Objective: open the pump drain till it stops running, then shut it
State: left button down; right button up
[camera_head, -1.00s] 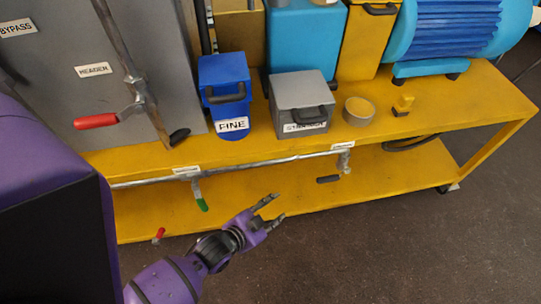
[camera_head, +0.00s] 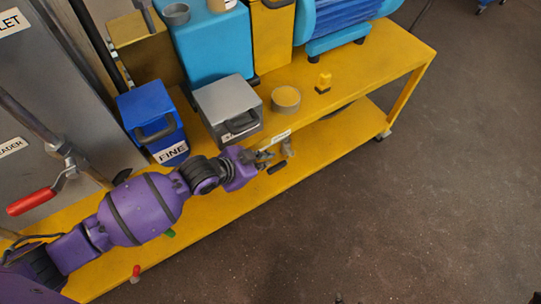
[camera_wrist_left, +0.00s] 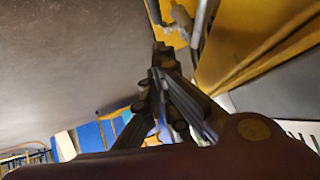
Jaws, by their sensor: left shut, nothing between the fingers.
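A small metal valve (camera_head: 287,148) with a dark handle (camera_head: 277,168) sits on the low pipe under the yellow bench edge, below a white label (camera_head: 281,135) too small to read. I cannot tell for certain that it is the pump drain. My left gripper (camera_head: 266,158) is just left of this valve and close to the handle; contact is unclear. In the left wrist view the gripper's dark fingers (camera_wrist_left: 160,62) are together with nothing between them, and a metal pipe or valve part (camera_wrist_left: 181,17) shows just beyond the tips. My right gripper is out of view.
A blue FINE box (camera_head: 149,112), a grey box (camera_head: 226,100) and a round tub (camera_head: 285,99) stand on the bench (camera_head: 385,62). A green handle (camera_head: 170,233) and a red handle (camera_head: 136,271) hang lower left. The floor (camera_head: 400,220) at right is clear.

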pick_arm(q)
jog(key=b, duration=0.2)
send_over(279, 164)
jog(key=s, duration=0.3)
notch_tip(279, 164, down, 7)
jog(key=f, duration=0.2)
jog(key=f+b, duration=0.1)
jog(key=shift+w+f, duration=0.2)
jog(key=shift+w, duration=0.05)
